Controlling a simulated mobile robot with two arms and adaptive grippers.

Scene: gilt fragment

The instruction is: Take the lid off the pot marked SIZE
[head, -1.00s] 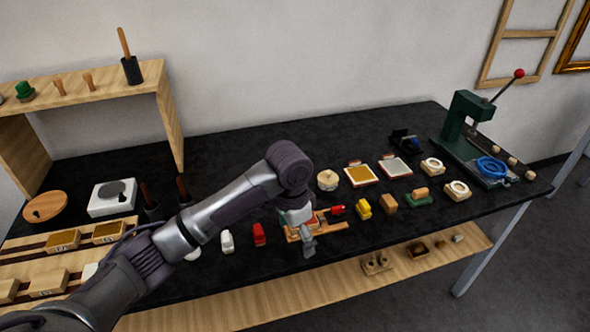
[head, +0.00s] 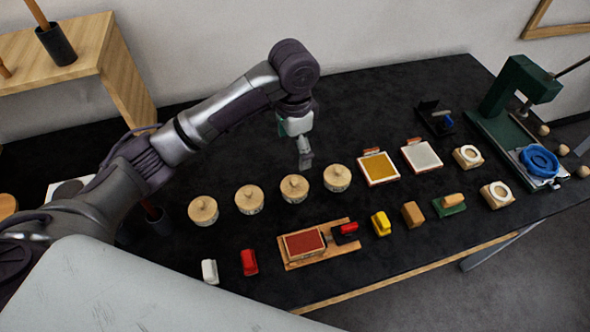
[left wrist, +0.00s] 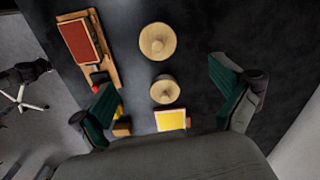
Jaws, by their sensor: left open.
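Four-like round pots with pale wooden knobbed lids stand in a row on the black table: the leftmost pot (head: 203,210), the second pot (head: 249,199), the third pot (head: 294,188) and the rightmost pot (head: 337,177). Their side markings are too small to read, so I cannot tell which is SIZE. All lids are on. My left gripper (head: 305,160) is open and empty, above and behind the two right pots. The left wrist view shows a larger-looking lid (left wrist: 157,41) and a smaller-looking one (left wrist: 165,89) between the spread fingers. My right gripper is not in view.
In front lie a red pad on a wooden board (head: 304,243), a red block (head: 249,262), a white block (head: 209,271) and a yellow block (head: 381,223). A yellow pad (head: 379,167) and green press (head: 510,95) stand right. Bare table lies behind the pots.

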